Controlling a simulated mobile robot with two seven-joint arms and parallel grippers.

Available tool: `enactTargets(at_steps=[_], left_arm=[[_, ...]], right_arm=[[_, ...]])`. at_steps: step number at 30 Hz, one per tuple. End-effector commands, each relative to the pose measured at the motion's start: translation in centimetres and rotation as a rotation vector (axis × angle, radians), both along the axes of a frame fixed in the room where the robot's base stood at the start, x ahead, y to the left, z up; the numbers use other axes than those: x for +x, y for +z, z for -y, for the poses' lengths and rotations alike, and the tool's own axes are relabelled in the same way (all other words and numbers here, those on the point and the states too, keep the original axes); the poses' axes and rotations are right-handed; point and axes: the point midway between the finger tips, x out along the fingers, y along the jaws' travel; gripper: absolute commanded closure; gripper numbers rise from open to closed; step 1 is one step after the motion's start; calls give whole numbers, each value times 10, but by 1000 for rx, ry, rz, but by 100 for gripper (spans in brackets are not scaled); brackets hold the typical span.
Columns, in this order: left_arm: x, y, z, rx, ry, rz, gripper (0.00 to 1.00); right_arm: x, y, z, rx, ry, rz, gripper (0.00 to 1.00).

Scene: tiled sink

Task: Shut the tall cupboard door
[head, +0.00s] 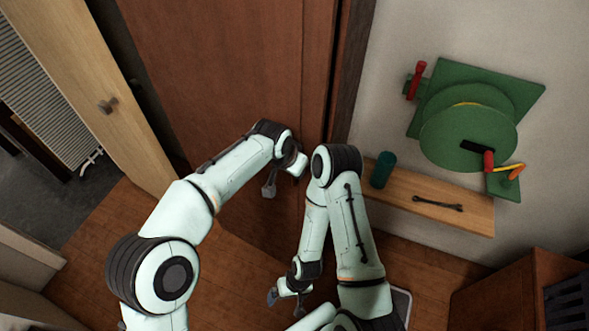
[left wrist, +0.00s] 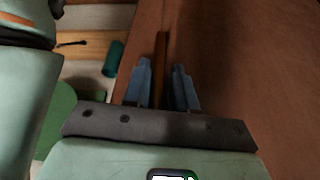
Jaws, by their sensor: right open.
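The tall cupboard door (head: 215,80) is a large reddish-brown panel in the middle of the head view; its brown face fills the right of the left wrist view (left wrist: 255,70). My left gripper (head: 270,188) is low in front of this panel, near its right side. In the left wrist view its two fingers (left wrist: 162,85) are apart, with an orange-brown upright strip showing between and beyond them. I cannot tell whether they touch it. My right gripper (head: 286,300) hangs open and empty above the wooden floor, below the left one.
A pale wooden door (head: 85,85) with a round knob stands at the left. A wooden shelf (head: 478,214) on the right wall bears a teal cylinder (head: 383,170) and a dark tool (head: 438,204). A green wheel device (head: 455,135) hangs above. A brown cabinet (head: 495,298) stands lower right.

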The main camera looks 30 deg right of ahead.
Motion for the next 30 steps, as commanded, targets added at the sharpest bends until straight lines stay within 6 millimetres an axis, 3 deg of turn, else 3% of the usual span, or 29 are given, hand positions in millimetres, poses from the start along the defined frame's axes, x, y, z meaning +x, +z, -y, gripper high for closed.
enactTargets(at_steps=[8,21,30], left_arm=[[-1,9,-4,0,1,0,77],[-16,94,-36,-2,2,3,77],[-21,122,-47,0,0,0,77]], right_arm=[[-1,-1,0,0,0,-1,0],[-1,-1,0,0,0,-1,0],[-1,-1,0,0,0,-1,0]])
